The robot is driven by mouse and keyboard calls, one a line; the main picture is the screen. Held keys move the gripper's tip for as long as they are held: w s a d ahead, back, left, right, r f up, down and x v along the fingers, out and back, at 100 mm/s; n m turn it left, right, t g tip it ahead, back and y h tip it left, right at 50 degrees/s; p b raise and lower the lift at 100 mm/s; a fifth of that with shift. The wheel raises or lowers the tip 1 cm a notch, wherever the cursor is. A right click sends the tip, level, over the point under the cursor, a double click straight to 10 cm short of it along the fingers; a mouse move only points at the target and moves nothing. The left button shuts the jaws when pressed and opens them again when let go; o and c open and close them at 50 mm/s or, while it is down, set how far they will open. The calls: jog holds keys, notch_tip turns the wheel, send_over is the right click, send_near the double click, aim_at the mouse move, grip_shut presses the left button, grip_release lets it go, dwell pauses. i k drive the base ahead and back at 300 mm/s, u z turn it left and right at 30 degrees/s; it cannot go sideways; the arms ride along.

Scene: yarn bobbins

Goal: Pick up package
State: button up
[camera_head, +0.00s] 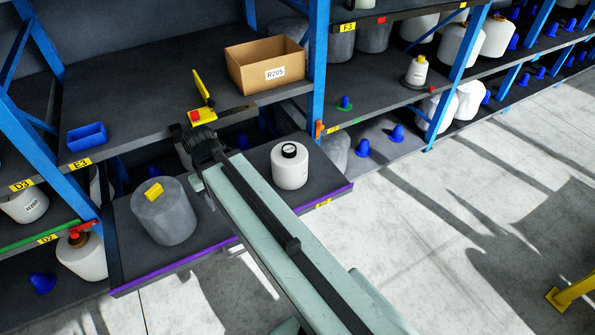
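White yarn packages stand on the shelves. The nearest one (290,167), with a dark ring on top, stands upright on the purple-edged lower shelf, to the right of my arm. A grey wrapped package (164,212) with a yellow piece on it stands on the same shelf, left of my arm. My arm reaches from the lower right to the shelf front. My gripper (206,104), with what look like yellow parts, is at the edge of the upper shelf, apart from both packages. Whether its fingers are open is unclear; I see no package in it.
A cardboard box (265,66) labelled R205 and a blue bin (87,137) sit on the upper shelf. Blue uprights (318,65) frame the bays. More white packages (460,44) and blue cones (397,133) stand at right.

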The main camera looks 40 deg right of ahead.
aim_at(289, 162)
jog(key=u, duration=0.35)
jog(key=i, duration=1)
